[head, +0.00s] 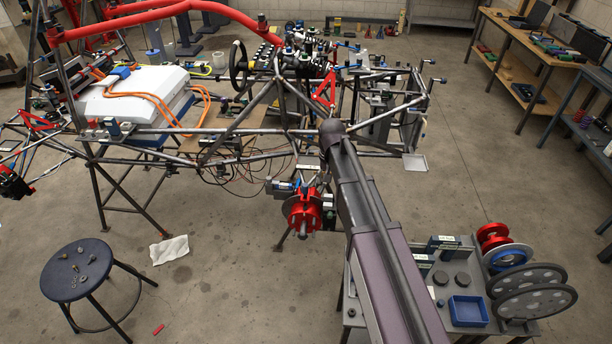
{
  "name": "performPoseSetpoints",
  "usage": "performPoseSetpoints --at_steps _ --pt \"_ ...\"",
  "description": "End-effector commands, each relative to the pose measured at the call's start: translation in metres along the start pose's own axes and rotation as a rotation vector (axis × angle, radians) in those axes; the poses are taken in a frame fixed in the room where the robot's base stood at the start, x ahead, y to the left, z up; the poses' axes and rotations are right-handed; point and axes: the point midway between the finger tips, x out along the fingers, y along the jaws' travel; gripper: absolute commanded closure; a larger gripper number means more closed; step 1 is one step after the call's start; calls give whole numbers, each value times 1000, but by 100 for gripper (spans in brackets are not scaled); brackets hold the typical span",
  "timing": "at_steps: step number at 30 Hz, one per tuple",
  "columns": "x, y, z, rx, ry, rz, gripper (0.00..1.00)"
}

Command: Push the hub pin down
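A red hub (300,211) with a grey centre sits at the near side of the tube chassis (240,131), just left of my arm. A short grey stub sticks out of the hub's front. I cannot make out which small part is the hub pin at this size. My arm reaches from the bottom edge up to a dark joint over the chassis. My gripper's fingers do not show; they are hidden behind the arm or among the parts by the hub. I cannot tell whether anything touches the pin.
A grey cart (386,262) at the lower right carries a blue tray (468,311), discs and small parts. A dark round stool (77,270) with small pieces stands at the lower left. A white cloth (170,249) lies on the floor. Open floor lies right of the chassis.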

Motion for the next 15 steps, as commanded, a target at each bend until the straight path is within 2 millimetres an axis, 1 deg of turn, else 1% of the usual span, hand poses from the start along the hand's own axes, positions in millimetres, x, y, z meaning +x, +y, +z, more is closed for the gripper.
performPoseSetpoints --at_steps 1,3,6,10,15 --pt "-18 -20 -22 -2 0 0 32" --pt "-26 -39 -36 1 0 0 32" --pt "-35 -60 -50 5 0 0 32" --pt "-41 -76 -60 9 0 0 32" --pt "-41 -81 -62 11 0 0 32"
